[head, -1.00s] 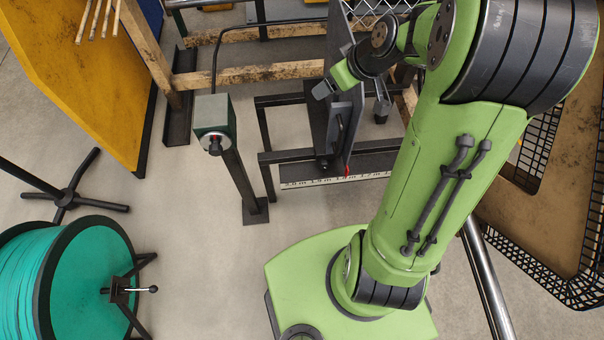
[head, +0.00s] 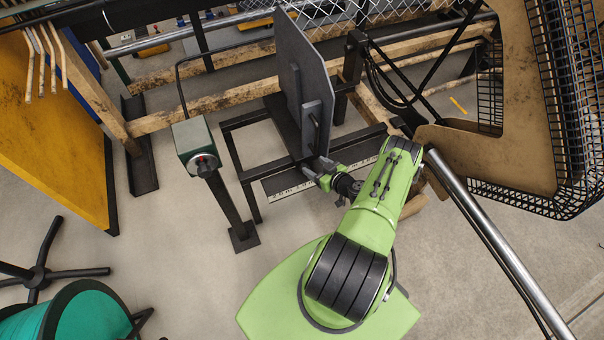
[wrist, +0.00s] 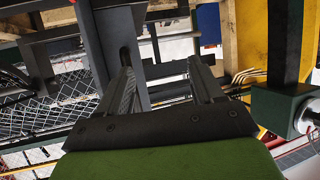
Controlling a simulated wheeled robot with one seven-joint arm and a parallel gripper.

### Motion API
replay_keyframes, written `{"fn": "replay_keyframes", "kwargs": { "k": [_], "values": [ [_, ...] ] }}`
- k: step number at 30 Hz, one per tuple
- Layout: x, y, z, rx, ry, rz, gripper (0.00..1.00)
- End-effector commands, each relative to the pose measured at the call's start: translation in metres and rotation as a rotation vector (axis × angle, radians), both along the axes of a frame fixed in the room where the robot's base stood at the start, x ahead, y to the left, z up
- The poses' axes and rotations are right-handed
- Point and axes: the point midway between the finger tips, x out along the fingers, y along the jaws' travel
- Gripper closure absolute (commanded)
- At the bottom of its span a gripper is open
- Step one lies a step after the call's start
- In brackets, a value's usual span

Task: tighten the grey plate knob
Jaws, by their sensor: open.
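The dark grey plate (head: 290,75) stands upright on a black frame, with a bar handle (head: 314,132) on its right face. My gripper (head: 316,167) is low beside the plate's near bottom edge. I cannot tell whether it touches anything. The knob cannot be made out in the head view; my gripper covers that corner. In the wrist view my two fingers (wrist: 165,85) are apart, with no knob clearly visible between them. A grey upright panel, likely the plate (wrist: 120,25), rises just beyond the left finger.
A printed scale (head: 288,188) runs along the frame's front. A steel rail (head: 480,225) and black mesh basket (head: 570,110) lie to the right. The floor at lower left is partly clear.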

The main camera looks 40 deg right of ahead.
Motion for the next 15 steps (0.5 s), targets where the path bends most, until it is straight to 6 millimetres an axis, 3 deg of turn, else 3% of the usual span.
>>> {"fn": "replay_keyframes", "kwargs": {
  "k": [1,3,7,11,15],
  "values": [
    [-0.017,0.002,-0.024,0.011,-0.006,-0.062,0.34],
    [-0.038,0.005,-0.049,0.006,-0.017,-0.149,0.34],
    [-0.061,0.010,-0.075,-0.004,-0.022,-0.252,0.34],
    [-0.060,0.010,-0.081,-0.011,-0.021,-0.267,0.34],
    [-0.037,0.005,-0.091,-0.015,-0.021,-0.259,0.34]
  ]
}}
